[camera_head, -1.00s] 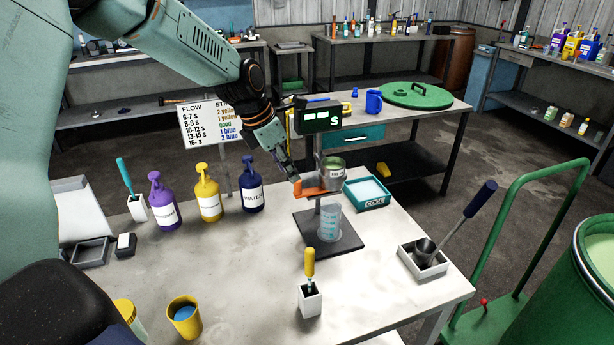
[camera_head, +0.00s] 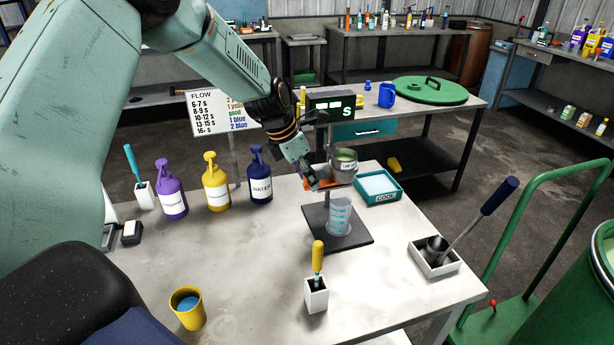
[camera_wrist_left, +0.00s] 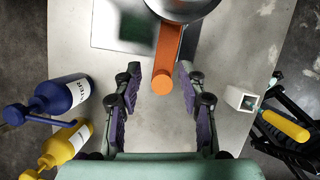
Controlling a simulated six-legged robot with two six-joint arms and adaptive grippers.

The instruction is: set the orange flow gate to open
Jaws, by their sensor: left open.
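The orange flow gate (camera_head: 322,184) is a flat lever under the metal cup (camera_head: 343,168) on the stand. In the left wrist view the gate (camera_wrist_left: 168,48) points towards me, its rounded end between the fingertips with gaps on both sides. My left gripper (camera_head: 313,184) is open at the gate's near-left end and hides part of it; its open fingers (camera_wrist_left: 159,72) also show in the left wrist view. A clear beaker (camera_head: 340,216) stands on the dark base plate (camera_head: 350,240) below the cup. My right gripper is not in view.
Purple (camera_head: 170,195), yellow (camera_head: 216,190) and blue (camera_head: 260,182) pump bottles stand left of the stand. A teal-rimmed tray (camera_head: 379,198) is close on its right. A white holder (camera_head: 316,296) with a yellow-handled tool stands in front. The table's front middle is largely clear.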

